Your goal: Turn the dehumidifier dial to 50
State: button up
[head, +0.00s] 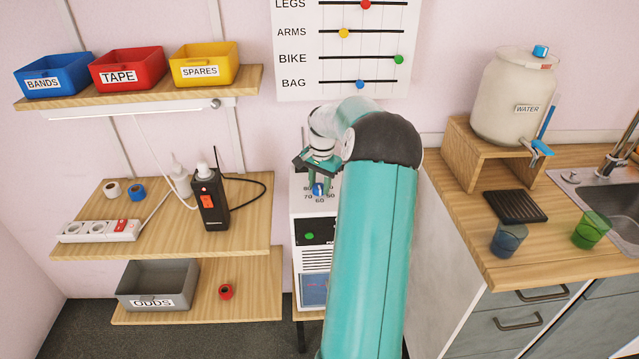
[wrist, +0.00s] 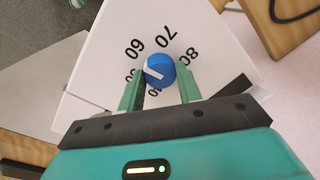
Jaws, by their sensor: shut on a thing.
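The dehumidifier (head: 313,230) is a white box with a blue dial (head: 318,189) on its top. In the wrist view the blue dial (wrist: 160,66) has a white pointer line, and 60, 70 and 80 can be read around it. The line lies toward the left, near a numeral partly hidden by my left finger; I cannot read the exact setting. My gripper (wrist: 160,72) is shut on the dial, with one green finger on each side. In the head view my gripper (head: 318,172) is over the box top, partly hidden by my arm.
A shelf (head: 150,240) at left holds a black radio (head: 210,205) and a power strip (head: 100,231). Bins stand on the shelf above. At right, the counter (head: 465,225) holds a water jug (head: 513,95) and cups. A slider board (head: 345,70) hangs behind my arm.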

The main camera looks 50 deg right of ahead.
aim_at(321, 186)
jog(key=n, duration=0.5)
jog(key=shift+w, duration=0.1)
jog(key=n, duration=0.5)
dwell(0.4)
jog(key=o, duration=1)
jog(key=shift+r, duration=0.15)
jog(key=r, duration=1.3)
jog(key=shift+s+d+r, duration=0.25)
jog(key=shift+d+r, duration=0.05)
jog(key=shift+d, duration=0.05)
jog(key=shift+n, duration=0.3)
